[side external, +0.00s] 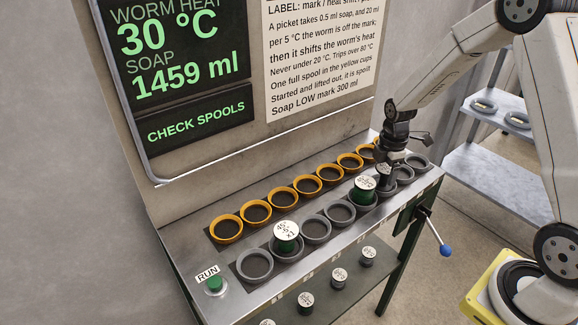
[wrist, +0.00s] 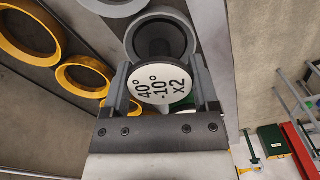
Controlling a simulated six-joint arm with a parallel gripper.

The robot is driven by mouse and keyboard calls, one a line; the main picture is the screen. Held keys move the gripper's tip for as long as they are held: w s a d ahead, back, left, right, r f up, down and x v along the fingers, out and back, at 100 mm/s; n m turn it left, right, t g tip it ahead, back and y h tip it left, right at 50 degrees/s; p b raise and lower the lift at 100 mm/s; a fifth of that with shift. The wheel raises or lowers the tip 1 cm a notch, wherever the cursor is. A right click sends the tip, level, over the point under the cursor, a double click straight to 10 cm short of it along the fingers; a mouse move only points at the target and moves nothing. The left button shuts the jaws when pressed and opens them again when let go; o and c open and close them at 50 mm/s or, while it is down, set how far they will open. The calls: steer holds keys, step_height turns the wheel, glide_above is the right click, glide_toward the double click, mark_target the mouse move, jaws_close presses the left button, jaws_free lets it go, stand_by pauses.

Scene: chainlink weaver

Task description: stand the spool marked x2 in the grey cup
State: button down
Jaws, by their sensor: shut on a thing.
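The spool marked x2 (wrist: 160,86) is between the two fingers of my gripper (wrist: 162,76) in the wrist view. Its round white label faces the camera and reads 40°, -10°, x2. My gripper is shut on it. The spool's dark body reaches toward a grey cup (wrist: 131,38), whose rim shows around and beyond it. I cannot tell whether the spool's base is inside the cup or just above it. In the side view my gripper (side external: 388,162) is over the right part of the grey cup row, and partly hides the held spool.
A green spool (side external: 364,188) stands in a neighbouring grey cup, and another marked x1 (side external: 286,240) stands farther left. Yellow cups (side external: 227,229) line the back. Several spools (side external: 339,279) sit on a lower shelf. A blue-knobbed lever (side external: 435,232) sticks out at right.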

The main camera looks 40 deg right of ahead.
stand_by(0.4)
jaws_free()
steer(key=shift+r, duration=3.95)
